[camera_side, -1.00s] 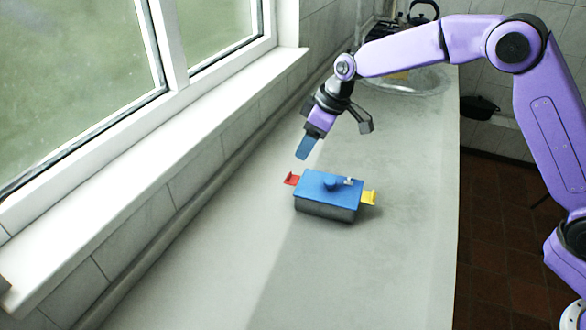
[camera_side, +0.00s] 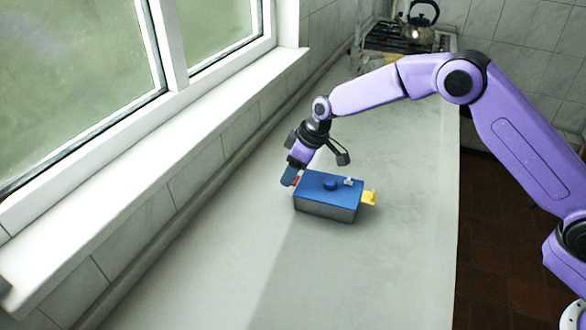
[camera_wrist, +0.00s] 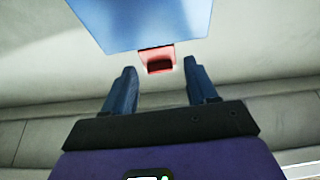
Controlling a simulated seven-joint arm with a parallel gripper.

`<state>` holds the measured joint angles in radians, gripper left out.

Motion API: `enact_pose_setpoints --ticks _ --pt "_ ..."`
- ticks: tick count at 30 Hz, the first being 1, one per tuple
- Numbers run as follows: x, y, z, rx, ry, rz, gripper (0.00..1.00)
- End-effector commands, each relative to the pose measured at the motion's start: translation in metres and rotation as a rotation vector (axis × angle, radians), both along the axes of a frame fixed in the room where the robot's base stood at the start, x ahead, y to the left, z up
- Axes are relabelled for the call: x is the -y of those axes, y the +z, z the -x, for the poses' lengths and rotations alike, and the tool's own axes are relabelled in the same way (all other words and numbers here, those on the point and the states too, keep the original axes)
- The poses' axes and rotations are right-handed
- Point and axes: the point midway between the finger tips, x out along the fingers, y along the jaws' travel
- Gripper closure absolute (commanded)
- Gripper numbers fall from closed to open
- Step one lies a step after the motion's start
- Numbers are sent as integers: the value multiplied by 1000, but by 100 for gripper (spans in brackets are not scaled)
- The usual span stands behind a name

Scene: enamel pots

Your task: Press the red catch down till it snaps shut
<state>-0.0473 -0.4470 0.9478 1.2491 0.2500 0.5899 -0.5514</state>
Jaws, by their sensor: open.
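The pot is a grey box with a blue lid (camera_side: 328,184) and a round blue knob, standing on the counter in the side view. The lid (camera_wrist: 140,22) also fills the top of the wrist view. The red catch (camera_wrist: 158,60) juts from the lid's near edge there; in the side view only a sliver of it (camera_side: 296,181) shows beside my fingers. A yellow catch (camera_side: 369,198) sticks out at the pot's right end. My gripper (camera_side: 288,181) is low at the pot's left end. Its blue fingers (camera_wrist: 160,80) are apart and empty, one on each side of the red catch. I cannot tell whether they touch it.
The grey counter (camera_side: 400,240) is clear around the pot. A tiled wall and window sill (camera_side: 140,145) run along the left. A kettle (camera_side: 420,20) and a stove stand at the far end.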

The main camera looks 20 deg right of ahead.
Motion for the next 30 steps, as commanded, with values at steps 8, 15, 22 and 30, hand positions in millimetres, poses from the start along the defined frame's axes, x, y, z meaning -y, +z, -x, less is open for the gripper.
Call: enact_pose_setpoints --ticks 8,15,22,30 --pt "0 0 0 -1 0 1 100" --pt "-4 -2 -2 -41 6 41 100" --pt "-7 -4 -4 -113 4 128 100" --pt "-9 -7 -7 -177 3 204 100"
